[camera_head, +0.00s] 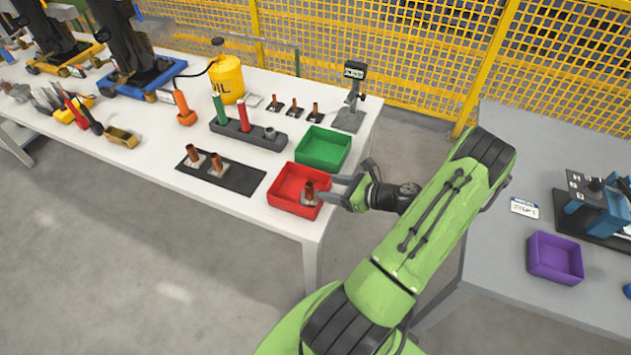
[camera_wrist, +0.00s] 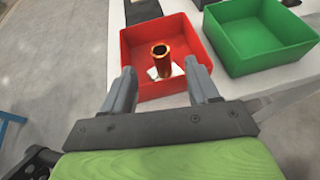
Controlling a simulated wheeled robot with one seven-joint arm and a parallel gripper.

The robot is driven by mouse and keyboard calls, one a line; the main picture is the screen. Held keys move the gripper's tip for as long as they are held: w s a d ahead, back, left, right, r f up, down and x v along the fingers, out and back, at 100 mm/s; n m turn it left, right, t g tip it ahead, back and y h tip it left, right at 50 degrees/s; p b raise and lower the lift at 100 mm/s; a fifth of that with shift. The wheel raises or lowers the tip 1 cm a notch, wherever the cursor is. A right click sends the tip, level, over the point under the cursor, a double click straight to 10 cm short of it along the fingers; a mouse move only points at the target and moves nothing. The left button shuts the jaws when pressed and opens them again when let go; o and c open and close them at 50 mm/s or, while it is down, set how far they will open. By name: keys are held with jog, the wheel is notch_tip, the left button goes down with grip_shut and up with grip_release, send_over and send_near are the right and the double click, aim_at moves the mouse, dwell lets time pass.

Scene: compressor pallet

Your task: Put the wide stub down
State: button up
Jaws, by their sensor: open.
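A copper stub (camera_head: 309,190) with a pale square base stands upright in the red bin (camera_head: 283,182) at the front right corner of the white table. The same stub (camera_wrist: 161,60) shows in the wrist view inside the red bin (camera_wrist: 190,29), in front of my fingers. My gripper (camera_head: 338,190) is open at the bin's right side, its fingers reaching over the rim. In the wrist view my gripper's fingertips (camera_wrist: 165,72) lie either side of the stub with gaps. Two more copper stubs with square bases stand on the dark mat (camera_head: 243,178); one is this stub (camera_head: 215,161).
A green bin (camera_head: 323,148) stands just behind the red bin. A dark tool holder (camera_head: 262,137) lies left. A purple bin (camera_head: 555,258) sits on the grey table at right.

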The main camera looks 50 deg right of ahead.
jog(key=w+a+r+n+g+y, duration=0.15)
jog(key=a+r+n+g, duration=0.25)
jog(key=a+r+n, duration=0.45)
jog(key=w+a+r+n+g+h, duration=0.15)
jog(key=a+r+n+g, duration=0.35)
jog(key=a+n, duration=0.5)
jog(key=s+a+r+n+t+h, duration=0.1)
jog(key=s+a+r+n+h, duration=0.1)
jog(key=s+a+r+n, duration=0.8)
jog(key=s+r+n, duration=0.1)
jog(key=s+n, duration=0.1)
jog(key=n, duration=0.3)
jog(key=shift+s+a+r+h, duration=0.15)
jog(key=shift+s+r+h, duration=0.15)
jog(key=shift+h, duration=0.1)
jog(key=shift+r, duration=0.15)
notch_tip(320, 180, up, 5)
jog(key=p, duration=0.5)
jog(key=shift+r+p, duration=0.2)
jog(key=shift+p, duration=0.1)
